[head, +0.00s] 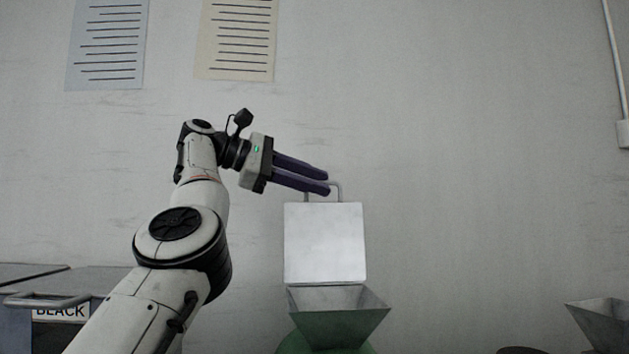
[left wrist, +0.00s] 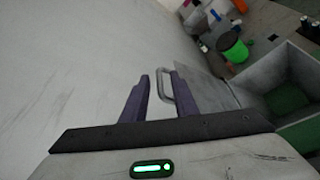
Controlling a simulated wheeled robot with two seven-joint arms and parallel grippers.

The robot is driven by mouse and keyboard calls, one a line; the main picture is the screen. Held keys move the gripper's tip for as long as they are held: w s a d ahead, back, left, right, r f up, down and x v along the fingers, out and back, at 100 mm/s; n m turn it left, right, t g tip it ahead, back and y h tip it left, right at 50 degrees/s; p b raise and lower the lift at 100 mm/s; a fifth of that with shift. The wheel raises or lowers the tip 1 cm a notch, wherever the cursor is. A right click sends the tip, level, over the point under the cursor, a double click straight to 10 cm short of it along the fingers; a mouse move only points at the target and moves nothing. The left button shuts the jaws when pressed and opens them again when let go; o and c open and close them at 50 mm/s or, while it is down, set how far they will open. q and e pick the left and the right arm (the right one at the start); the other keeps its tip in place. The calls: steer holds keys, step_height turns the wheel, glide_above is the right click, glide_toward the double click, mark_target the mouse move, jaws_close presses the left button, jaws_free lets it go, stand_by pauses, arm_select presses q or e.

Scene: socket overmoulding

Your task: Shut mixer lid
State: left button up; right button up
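The mixer lid (head: 325,243) is a pale square plate standing upright at the back of the mixer's funnel-shaped hopper (head: 338,312), so the hopper is open. A thin lid handle (head: 341,190) rises from the lid's top edge. My left gripper (head: 327,182) is at handle height, its dark purple fingers pointing right. The fingers are apart. In the left wrist view the handle (left wrist: 165,84) shows in the gap between the fingertips, close to the right finger; I cannot tell whether they touch. The lid (left wrist: 207,88) lies beyond that finger. My right gripper is not in view.
A bin marked BLACK (head: 60,312) with a bar handle stands at the lower left. Another metal hopper (head: 603,322) is at the lower right edge. The wall (head: 460,150) behind is bare around the lid.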

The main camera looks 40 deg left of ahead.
arm_select(q)
steer(key=shift+w+f, duration=0.1)
steer(key=shift+w, duration=0.05)
jaws_close()
steer(key=shift+d, duration=0.2)
